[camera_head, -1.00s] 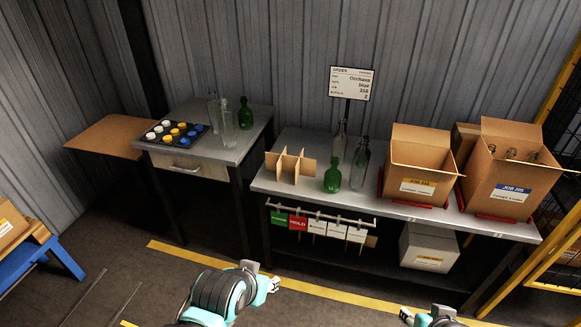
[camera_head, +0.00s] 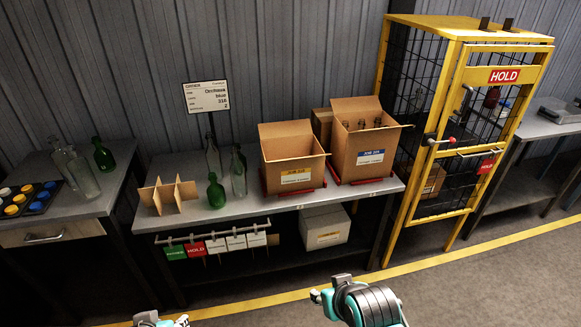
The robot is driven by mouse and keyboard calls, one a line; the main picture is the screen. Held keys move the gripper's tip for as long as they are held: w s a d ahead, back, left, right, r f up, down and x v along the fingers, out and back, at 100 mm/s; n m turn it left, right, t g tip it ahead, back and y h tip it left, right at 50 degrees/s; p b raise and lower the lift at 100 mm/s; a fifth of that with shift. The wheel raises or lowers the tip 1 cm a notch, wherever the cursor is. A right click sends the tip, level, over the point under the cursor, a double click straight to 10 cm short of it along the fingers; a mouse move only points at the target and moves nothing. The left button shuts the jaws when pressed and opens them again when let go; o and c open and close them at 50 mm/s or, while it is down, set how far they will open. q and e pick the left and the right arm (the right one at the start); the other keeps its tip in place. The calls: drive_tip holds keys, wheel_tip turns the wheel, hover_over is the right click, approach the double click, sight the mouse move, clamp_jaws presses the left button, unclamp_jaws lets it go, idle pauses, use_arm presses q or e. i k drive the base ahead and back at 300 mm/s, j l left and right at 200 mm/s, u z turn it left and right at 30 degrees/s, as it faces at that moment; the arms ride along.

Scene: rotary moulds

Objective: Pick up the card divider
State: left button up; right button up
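The card divider (camera_head: 172,197), tan cardboard pieces slotted together, stands upright at the left end of the middle bench (camera_head: 240,207). A green bottle (camera_head: 216,192) stands just right of it, with clear bottles (camera_head: 239,174) close by. My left gripper (camera_head: 183,321) is at the bottom edge, mostly cut off, below and well apart from the divider. My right gripper (camera_head: 316,296) is low in front of the bench, also apart from it. Both look empty, but their fingers are too small to tell open from shut.
Two open cartons, JOB 210-like (camera_head: 293,160) and a blue-labelled one (camera_head: 366,143), fill the bench's right side. Tags hang from a rail (camera_head: 213,237) under its front edge. A yellow HOLD cage (camera_head: 445,130) stands right. Bottles (camera_head: 82,177) and a cap tray (camera_head: 32,200) occupy the left table.

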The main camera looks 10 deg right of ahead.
sight(179, 191)
drive_tip(key=i+j, duration=0.5)
drive_tip(key=i, duration=0.15)
drive_tip(key=i+j, duration=0.45)
drive_tip(key=i, duration=0.25)
drive_tip(key=i+j, duration=0.5)
drive_tip(key=i, duration=0.15)
